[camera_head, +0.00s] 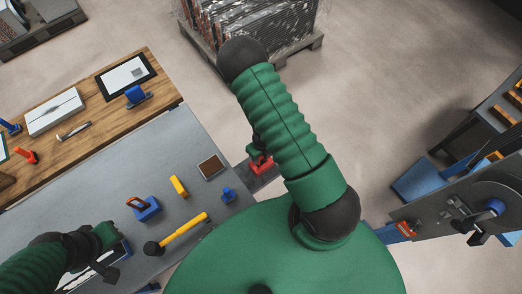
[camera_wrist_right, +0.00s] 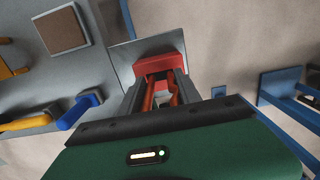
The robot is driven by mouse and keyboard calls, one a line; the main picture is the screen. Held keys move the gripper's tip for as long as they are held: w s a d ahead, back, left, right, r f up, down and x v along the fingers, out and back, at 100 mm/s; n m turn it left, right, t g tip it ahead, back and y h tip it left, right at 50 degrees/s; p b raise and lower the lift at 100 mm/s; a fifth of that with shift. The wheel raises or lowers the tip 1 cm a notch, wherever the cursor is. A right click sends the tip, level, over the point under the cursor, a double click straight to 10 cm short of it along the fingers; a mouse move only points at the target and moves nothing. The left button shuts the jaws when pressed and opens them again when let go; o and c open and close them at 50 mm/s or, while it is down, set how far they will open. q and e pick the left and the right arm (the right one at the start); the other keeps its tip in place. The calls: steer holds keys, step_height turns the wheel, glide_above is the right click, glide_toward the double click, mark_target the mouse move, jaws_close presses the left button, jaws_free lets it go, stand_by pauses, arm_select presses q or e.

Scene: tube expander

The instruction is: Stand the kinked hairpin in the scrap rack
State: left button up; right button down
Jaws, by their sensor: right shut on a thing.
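The copper hairpin (camera_wrist_right: 149,95) shows in the right wrist view as two orange-brown legs between my right fingers; one leg looks bent. My right gripper (camera_wrist_right: 158,92) is shut on it. The legs run toward a red block (camera_wrist_right: 150,66), which looks like the scrap rack; I cannot tell whether they are in it or just in front of it. In the head view the red block (camera_head: 262,166) shows beside my green right forearm, which hides most of the right gripper and the hairpin. My left gripper (camera_head: 108,250) is low at left over the grey bench; its finger opening is unclear.
The grey bench (camera_head: 120,170) carries a yellow-handled mallet (camera_head: 185,232), a blue block with an orange loop (camera_head: 144,207), a yellow piece (camera_head: 179,186) and a small brown-topped square (camera_head: 211,166). A blue-framed machine (camera_head: 425,180) stands at right. Open floor lies between.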

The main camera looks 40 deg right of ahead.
steer(key=shift+f, duration=0.1)
steer(key=c, duration=0.8)
jaws_free()
steer(key=shift+o, duration=0.6)
steer(key=o, duration=0.3)
steer(key=shift+o, duration=0.3)
steer(key=o, duration=0.3)
